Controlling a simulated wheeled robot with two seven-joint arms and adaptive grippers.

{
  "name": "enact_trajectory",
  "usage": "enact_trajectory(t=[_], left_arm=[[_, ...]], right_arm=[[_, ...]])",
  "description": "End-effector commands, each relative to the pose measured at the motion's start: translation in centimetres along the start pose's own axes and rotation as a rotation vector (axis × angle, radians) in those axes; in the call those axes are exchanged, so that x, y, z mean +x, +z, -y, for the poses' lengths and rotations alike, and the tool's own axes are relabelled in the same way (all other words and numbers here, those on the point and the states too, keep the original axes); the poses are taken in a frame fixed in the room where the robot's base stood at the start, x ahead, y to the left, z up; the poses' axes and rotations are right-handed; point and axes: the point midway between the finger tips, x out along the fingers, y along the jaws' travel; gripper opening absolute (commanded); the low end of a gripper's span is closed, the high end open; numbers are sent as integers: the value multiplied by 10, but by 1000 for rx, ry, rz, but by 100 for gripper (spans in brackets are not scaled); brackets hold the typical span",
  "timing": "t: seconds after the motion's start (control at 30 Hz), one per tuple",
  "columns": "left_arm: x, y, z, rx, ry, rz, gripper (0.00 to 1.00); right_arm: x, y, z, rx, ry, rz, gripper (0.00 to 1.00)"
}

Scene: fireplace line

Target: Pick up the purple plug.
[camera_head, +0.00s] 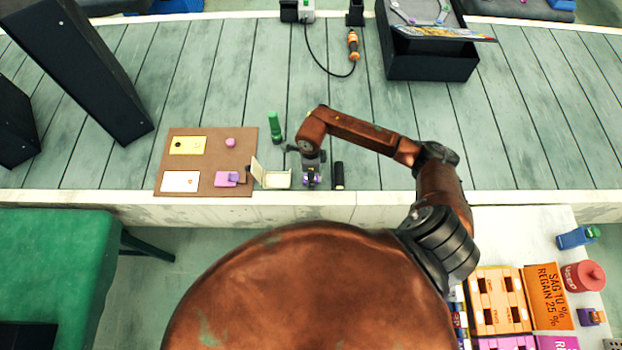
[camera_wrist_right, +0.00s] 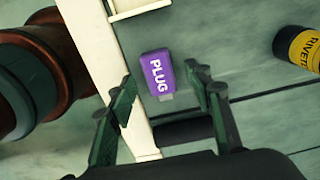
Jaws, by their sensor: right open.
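The purple plug (camera_wrist_right: 157,72), with white PLUG lettering and a small grey end, lies between the two fingertips of my right gripper (camera_wrist_right: 161,84) in the wrist view. My left gripper is not in view.
A cream open case (camera_head: 277,180) stands left of the plug. A green bottle (camera_head: 275,127) is behind. A brown board (camera_head: 204,160) with small items lies further left.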

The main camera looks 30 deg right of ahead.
Motion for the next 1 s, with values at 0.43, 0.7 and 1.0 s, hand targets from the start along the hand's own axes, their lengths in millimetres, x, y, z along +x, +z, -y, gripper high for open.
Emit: enact_trajectory(t=[0.43, 0.7, 1.0], left_arm=[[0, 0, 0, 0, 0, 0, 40], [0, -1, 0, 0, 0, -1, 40], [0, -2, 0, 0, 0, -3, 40]], right_arm=[[10, -1, 0, 3, 0, 1, 40], [10, -1, 0, 3, 0, 1, 21], [10, -1, 0, 3, 0, 1, 2]])
